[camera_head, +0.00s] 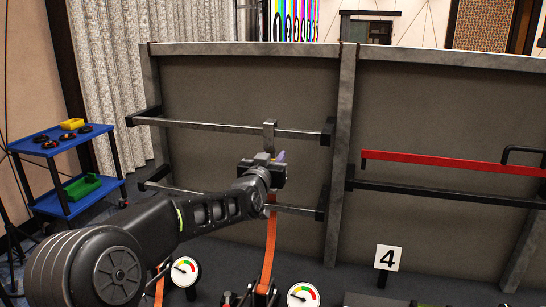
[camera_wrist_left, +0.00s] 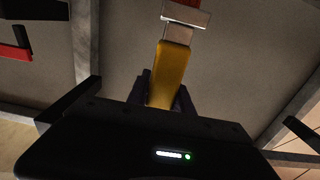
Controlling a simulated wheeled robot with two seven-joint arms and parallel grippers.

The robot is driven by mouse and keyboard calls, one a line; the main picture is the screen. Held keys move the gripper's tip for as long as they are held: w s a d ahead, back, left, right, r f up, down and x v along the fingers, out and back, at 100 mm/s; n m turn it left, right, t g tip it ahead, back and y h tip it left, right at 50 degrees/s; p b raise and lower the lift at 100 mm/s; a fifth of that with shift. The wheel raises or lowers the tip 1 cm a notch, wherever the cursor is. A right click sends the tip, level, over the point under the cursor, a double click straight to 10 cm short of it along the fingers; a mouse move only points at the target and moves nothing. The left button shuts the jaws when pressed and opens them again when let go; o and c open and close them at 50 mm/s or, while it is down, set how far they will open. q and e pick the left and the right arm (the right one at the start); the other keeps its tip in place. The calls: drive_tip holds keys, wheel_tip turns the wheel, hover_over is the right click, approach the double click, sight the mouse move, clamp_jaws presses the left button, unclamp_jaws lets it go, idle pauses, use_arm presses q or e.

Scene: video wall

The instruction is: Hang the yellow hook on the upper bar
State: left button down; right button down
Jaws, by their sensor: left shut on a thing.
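My left gripper (camera_head: 276,164) is in front of the left panel, between the upper bar (camera_head: 225,127) and the lower bar (camera_head: 298,210). In the left wrist view its fingers (camera_wrist_left: 166,92) are shut on the yellow hook (camera_wrist_left: 172,72), a yellow body with a pale metal end (camera_wrist_left: 187,14). In the head view a grey metal piece (camera_head: 269,128) rises above the gripper and overlaps the upper bar. I cannot tell whether it is over the bar or only in front of it. The gripper mostly hides the yellow part there. My right gripper is not in view.
An orange strap (camera_head: 270,240) runs below the gripper, across the lower bar. Gauges (camera_head: 303,294) and a sign with 4 (camera_head: 388,259) stand low in front. A red bar (camera_head: 440,162) is on the right panel. A blue cart (camera_head: 60,146) stands at left.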

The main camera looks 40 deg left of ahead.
use_arm(q)
drive_tip(key=shift+f, duration=0.3)
drive_tip(key=c, duration=1.1)
unclamp_jaws()
drive_tip(key=shift+o, duration=0.2)
drive_tip(key=shift+s+f, duration=0.1)
drive_tip(key=shift+s, duration=0.05)
drive_tip(key=b+v, duration=0.2)
drive_tip(key=v, duration=0.5)
drive_tip(key=shift+s+d+b, duration=0.15)
drive_tip(key=shift+s+b, duration=0.1)
drive_tip(key=shift+b, duration=0.15)
